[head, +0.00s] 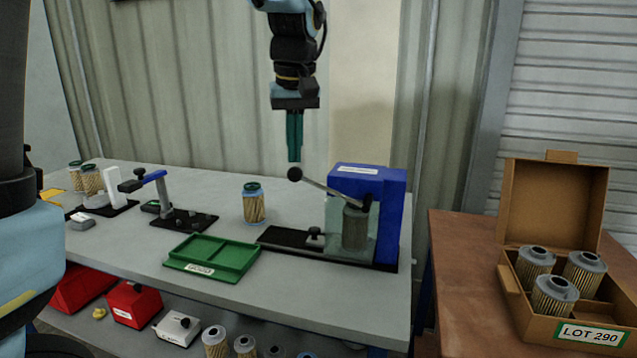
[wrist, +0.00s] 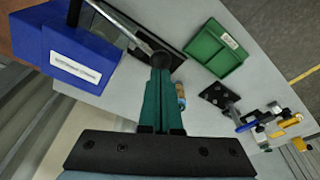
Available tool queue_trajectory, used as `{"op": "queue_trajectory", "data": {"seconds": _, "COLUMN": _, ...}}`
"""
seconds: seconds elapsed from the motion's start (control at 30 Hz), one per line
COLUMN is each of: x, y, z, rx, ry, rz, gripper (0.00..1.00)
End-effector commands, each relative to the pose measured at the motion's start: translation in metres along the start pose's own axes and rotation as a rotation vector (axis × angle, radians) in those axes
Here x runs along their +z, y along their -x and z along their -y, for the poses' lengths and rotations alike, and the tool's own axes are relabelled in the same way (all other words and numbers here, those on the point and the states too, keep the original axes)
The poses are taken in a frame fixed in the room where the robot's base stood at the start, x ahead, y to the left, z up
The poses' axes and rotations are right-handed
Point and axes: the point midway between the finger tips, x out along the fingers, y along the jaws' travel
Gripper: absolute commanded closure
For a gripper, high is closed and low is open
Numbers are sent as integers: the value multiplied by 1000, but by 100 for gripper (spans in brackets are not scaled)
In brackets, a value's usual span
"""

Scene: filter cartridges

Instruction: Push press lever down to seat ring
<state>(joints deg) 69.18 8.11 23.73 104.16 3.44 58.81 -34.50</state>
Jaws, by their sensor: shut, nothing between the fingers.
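The press is a blue housing (head: 383,200) on a black base at the right end of the grey bench. Its lever (head: 331,188) slopes up to the left and ends in a dark ball knob (head: 295,174). A cartridge (head: 354,226) stands inside the press behind a clear guard; the ring on it cannot be made out. My gripper (head: 295,160) is shut and empty, pointing down, with its green fingertips just above the knob. In the wrist view the fingertips (wrist: 160,62) overlap the knob, so I cannot tell whether they touch. The blue housing (wrist: 75,57) also shows there.
A green tray (head: 212,257) lies in front, left of the press. A clamp fixture (head: 178,215) is further left. An open carton (head: 560,300) of cartridges is on the right-hand table.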

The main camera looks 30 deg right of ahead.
Motion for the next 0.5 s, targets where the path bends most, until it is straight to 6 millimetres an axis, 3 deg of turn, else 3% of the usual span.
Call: {"op": "queue_trajectory", "data": {"seconds": 0.5, "x": 5, "y": -24, "z": 0, "rx": -1, "ry": 0, "rz": 1, "gripper": 100}}
